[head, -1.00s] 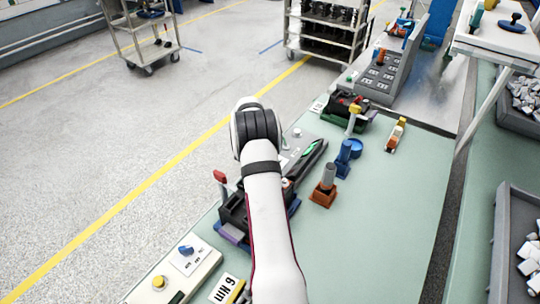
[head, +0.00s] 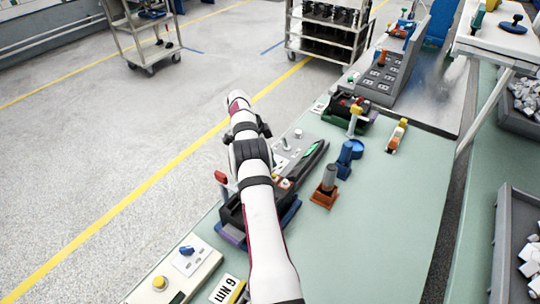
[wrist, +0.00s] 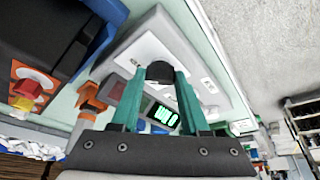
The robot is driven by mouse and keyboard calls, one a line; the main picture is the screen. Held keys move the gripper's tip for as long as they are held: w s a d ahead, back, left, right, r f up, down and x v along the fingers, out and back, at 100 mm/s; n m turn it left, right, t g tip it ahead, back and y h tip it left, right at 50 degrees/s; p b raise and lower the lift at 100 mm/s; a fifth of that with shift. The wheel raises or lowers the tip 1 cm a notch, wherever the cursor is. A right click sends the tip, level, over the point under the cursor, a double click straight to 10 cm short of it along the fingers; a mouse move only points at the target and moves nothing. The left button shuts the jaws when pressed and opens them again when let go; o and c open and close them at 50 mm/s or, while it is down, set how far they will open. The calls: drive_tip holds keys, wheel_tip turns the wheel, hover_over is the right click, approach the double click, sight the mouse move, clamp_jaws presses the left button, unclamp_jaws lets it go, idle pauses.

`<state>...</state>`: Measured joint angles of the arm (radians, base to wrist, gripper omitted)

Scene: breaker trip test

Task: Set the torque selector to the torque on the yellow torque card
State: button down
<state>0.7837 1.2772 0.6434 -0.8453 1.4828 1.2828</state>
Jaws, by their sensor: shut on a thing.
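In the wrist view my gripper (wrist: 160,82) has its two teal fingers shut on a black knob (wrist: 160,71) that stands on a pale panel (wrist: 146,47). A lit green display (wrist: 163,115) is behind the fingers; its digits are hard to read. In the head view that panel (head: 305,141) is partly covered by my arm, and my fingertips are hidden. A card reading "6 NM" (head: 223,290) lies at the bottom, with a yellow piece at its right edge beside my arm. The frames do not show clearly which knob is the torque selector.
A near panel holds a blue knob (head: 187,251) and a yellow button (head: 159,283). A dark device with a red lever (head: 221,177) stands under my arm. A post on an orange base (head: 325,193) and a blue stand (head: 345,160) are to the right.

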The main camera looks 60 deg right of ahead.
drive_tip(key=shift+a+f, duration=0.1)
idle(0.4)
drive_tip(key=shift+c, duration=2)
unclamp_jaws()
drive_tip(key=v, duration=1.2)
